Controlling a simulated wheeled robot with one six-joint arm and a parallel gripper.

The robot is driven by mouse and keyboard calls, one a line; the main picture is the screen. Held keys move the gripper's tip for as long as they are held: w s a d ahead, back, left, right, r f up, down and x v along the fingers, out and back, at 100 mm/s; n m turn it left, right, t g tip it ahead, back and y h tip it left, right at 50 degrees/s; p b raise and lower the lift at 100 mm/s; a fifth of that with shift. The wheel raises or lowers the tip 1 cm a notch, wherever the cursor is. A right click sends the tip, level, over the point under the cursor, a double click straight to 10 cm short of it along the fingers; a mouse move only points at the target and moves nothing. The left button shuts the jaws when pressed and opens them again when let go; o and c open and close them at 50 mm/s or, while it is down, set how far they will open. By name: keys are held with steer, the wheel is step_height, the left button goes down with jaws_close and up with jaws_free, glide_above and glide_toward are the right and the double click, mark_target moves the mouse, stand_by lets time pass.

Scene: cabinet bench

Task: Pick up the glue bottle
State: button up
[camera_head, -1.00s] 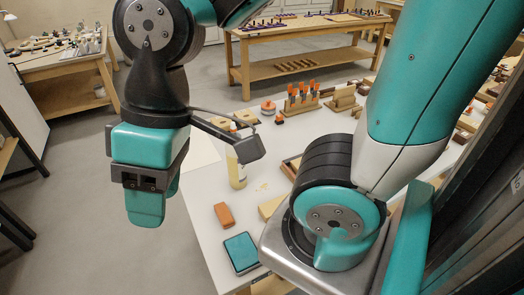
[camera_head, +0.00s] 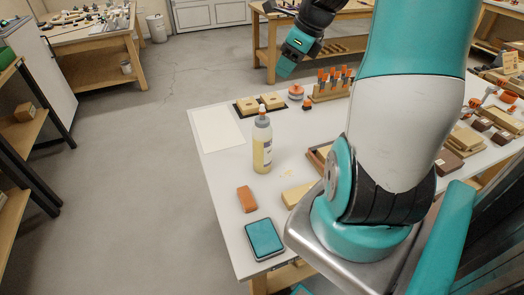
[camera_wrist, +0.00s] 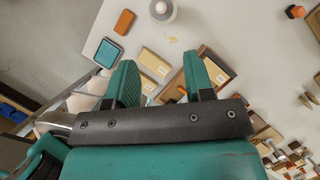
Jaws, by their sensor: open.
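In the wrist view the bottle (camera_wrist: 161,10) is seen from above, cut off by the top edge. My gripper (camera_wrist: 158,64) is open, with its two teal fingers apart and nothing held between them. The bottle lies beyond the fingertips, apart from them. In the head view my gripper (camera_head: 286,67) shows small near the top, past the far edge of the bench as pictured; its fingers are hard to separate there.
An orange-brown block (camera_head: 247,199) and a teal pad (camera_head: 264,239) lie in front of the bottle. A wooden tray (camera_head: 318,158) and a pale block (camera_head: 296,194) are to its right. A white sheet (camera_head: 217,129) lies behind left, and a tool rack (camera_head: 332,90) stands behind right.

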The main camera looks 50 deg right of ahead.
mark_target(263, 105)
steer(key=p+x, duration=0.1)
steer(key=x, duration=1)
steer(key=shift+w+f, duration=0.1)
steer(key=shift+f, duration=0.25)
steer(key=shift+w+p+x, duration=0.1)
steer(key=shift+p+x, duration=0.35)
steer(key=shift+x, duration=0.9)
steer(key=shift+w+p+x, duration=0.15)
steer(key=shift+p+x, duration=0.3)
steer(key=shift+x, duration=0.95)
steer(key=shift+r, duration=0.15)
steer(key=shift+c, duration=0.5)
jaws_close()
